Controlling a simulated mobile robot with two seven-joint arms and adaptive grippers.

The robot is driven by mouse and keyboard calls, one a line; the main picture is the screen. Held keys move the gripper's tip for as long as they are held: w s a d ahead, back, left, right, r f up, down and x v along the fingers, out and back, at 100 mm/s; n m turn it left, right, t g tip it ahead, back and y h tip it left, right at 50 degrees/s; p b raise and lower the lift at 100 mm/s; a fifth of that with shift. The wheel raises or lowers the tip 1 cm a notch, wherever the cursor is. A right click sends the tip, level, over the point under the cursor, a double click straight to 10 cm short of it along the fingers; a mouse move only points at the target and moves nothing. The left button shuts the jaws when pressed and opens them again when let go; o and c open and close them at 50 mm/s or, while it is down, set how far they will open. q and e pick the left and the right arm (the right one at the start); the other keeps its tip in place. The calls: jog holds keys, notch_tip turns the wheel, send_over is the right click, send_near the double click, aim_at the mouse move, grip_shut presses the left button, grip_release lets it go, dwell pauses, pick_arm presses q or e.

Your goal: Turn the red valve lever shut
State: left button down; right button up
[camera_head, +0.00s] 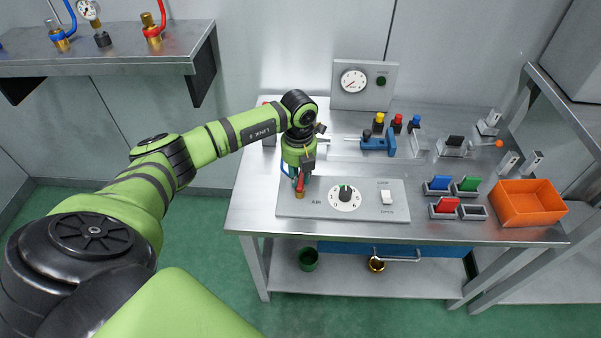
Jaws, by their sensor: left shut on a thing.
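The red valve lever (300,187) stands on a brass base at the left end of the grey control panel (325,207). My left gripper (299,179) reaches down over it from above and is shut on the lever. The gripper and wrist hide the upper part of the lever, so its exact angle is hard to tell. My right gripper is not in view.
A gauge box (363,84) stands behind. Coloured blocks (446,205) and an orange bin (529,204) are at the right. A shelf (110,48) is upper left.

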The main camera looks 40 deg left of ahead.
pick_arm(q)
jog(key=shift+a+n, duration=0.1)
jog(key=shift+n, duration=0.5)
jog(key=c, duration=1)
grip_release()
jog(key=shift+c, duration=0.2)
notch_tip(320, 180, up, 12)
